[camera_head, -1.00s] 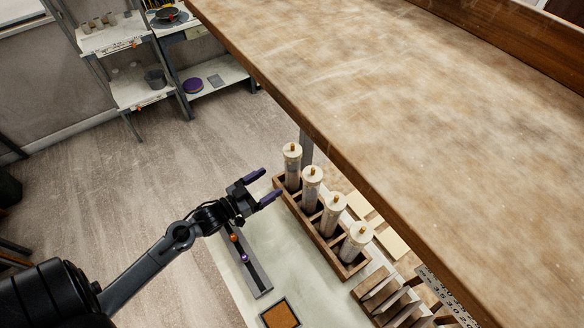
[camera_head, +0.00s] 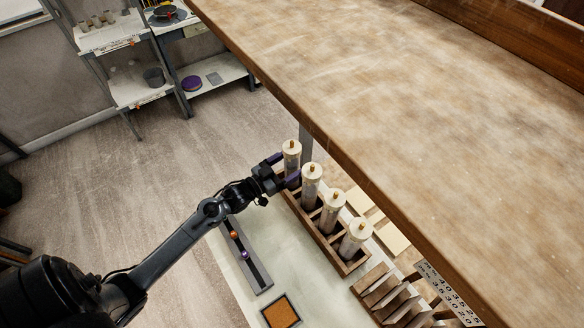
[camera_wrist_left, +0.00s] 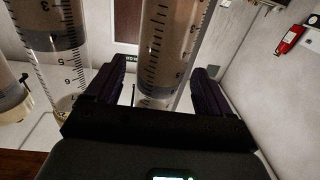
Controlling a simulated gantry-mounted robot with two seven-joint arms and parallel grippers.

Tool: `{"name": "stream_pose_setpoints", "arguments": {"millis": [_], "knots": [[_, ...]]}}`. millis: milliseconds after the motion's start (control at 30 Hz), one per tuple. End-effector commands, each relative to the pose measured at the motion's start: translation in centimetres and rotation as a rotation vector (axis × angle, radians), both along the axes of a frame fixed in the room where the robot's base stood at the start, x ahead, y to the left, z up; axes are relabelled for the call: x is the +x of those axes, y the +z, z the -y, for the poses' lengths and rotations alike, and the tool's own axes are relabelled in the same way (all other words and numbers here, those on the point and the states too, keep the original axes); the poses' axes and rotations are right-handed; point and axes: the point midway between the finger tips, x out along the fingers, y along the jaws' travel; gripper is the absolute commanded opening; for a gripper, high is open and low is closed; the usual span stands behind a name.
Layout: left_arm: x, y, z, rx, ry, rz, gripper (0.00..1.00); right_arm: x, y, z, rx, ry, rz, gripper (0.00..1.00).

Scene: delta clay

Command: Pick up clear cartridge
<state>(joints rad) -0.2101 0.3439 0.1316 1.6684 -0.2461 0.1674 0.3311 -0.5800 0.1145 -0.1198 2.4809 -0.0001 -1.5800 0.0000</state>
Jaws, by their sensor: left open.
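Several clear cartridges with cream caps and small brass tips stand upright in a row in a wooden rack (camera_head: 325,244). The farthest cartridge (camera_head: 291,149) is at the rack's far left end. My left gripper (camera_head: 284,170) is open, with its purple fingers on either side of that cartridge's body. In the left wrist view, a clear cartridge (camera_wrist_left: 172,45) with graduation marks stands between the two fingers (camera_wrist_left: 157,85), with gaps visible. Another marked cartridge (camera_wrist_left: 52,50) stands to its left. The lower part of the farthest cartridge is partly hidden by my gripper in the head view.
A large wooden tabletop (camera_head: 400,110) overhangs close to the right of the rack. A dark strip with small coloured balls (camera_head: 245,254) and a brown square tray (camera_head: 281,312) lie left of the rack. Wooden slotted holders (camera_head: 385,295) stand nearer. Shelves (camera_head: 135,88) are far off.

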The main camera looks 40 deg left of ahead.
Motion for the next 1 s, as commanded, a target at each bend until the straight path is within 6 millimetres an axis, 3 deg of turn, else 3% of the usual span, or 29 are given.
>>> {"name": "stream_pose_setpoints", "arguments": {"millis": [133,433,900,1000], "knots": [[1.30,-0.01,0.31,-0.001,0.001,0.000,0.82,0.01,0.13,-0.01,0.000,0.000,0.000,0.00],[1.55,-0.08,0.40,0.000,0.000,-0.001,0.82,0.00,0.10,0.05,-0.002,0.002,-0.001,0.00],[1.53,-0.07,0.39,0.000,0.000,-0.001,0.10,-0.02,0.06,0.22,-0.010,0.006,-0.002,0.00],[1.58,0.12,0.38,0.000,0.000,0.003,0.07,-0.03,0.07,0.21,-0.010,0.006,-0.002,0.00]]}}
